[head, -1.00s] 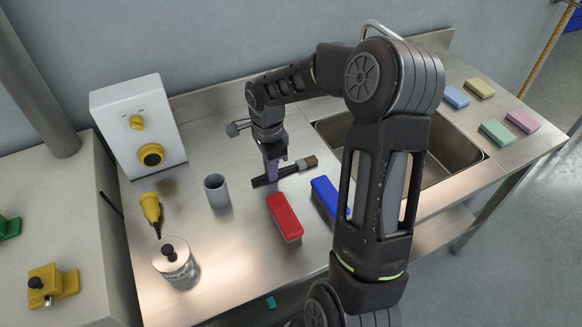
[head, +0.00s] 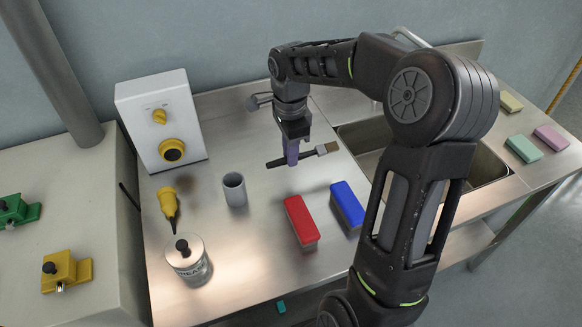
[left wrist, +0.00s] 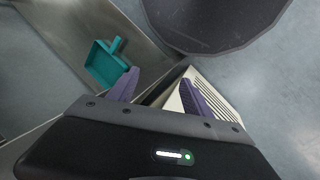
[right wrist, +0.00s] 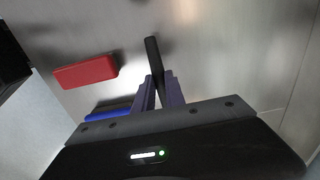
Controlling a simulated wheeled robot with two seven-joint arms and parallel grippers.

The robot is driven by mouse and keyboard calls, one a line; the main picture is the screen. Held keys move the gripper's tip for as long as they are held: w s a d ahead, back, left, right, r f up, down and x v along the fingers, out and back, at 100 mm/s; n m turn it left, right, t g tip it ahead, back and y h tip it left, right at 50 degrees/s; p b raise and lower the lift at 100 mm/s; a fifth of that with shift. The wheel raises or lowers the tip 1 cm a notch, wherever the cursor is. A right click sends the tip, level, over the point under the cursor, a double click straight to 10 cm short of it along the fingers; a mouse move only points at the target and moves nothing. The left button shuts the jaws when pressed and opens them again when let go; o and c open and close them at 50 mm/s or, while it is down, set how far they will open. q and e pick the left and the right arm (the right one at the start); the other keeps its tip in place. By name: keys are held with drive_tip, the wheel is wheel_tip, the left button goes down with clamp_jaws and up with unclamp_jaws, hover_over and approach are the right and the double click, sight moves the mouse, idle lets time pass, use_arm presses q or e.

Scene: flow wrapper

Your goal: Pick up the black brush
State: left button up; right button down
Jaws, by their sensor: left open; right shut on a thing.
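The black brush has a dark handle (head: 277,163) and a pale brown head with a grey band (head: 327,148). My right gripper (head: 292,158) is shut on its handle, with the head sticking out to the right. The brush looks raised a little above the steel worktop. In the right wrist view the black handle (right wrist: 153,55) stands out between the purple fingers (right wrist: 159,92); the brush head is hidden there. My left gripper (left wrist: 160,82) is open and empty in the left wrist view, and out of the head view.
On the worktop (head: 240,260) are a red block (head: 300,218), a blue block (head: 346,203), a grey cup (head: 234,189), a yellow bottle (head: 168,202) and a lidded can (head: 187,260). A white control box (head: 160,115) stands behind. A teal dustpan (left wrist: 105,62) shows below.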

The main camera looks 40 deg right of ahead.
drive_tip(key=shift+r, duration=1.55)
drive_tip(key=n, duration=0.4)
drive_tip(key=shift+n, duration=0.4)
drive_tip(key=w+a+r+n, duration=0.1)
drive_tip(key=w+a+n, duration=0.1)
drive_tip(key=a+n, duration=0.4)
drive_tip(key=w+a+n, duration=0.3)
drive_tip(key=a+n, duration=0.4)
drive_tip(key=a, duration=0.5)
drive_tip(key=shift+r, duration=0.35)
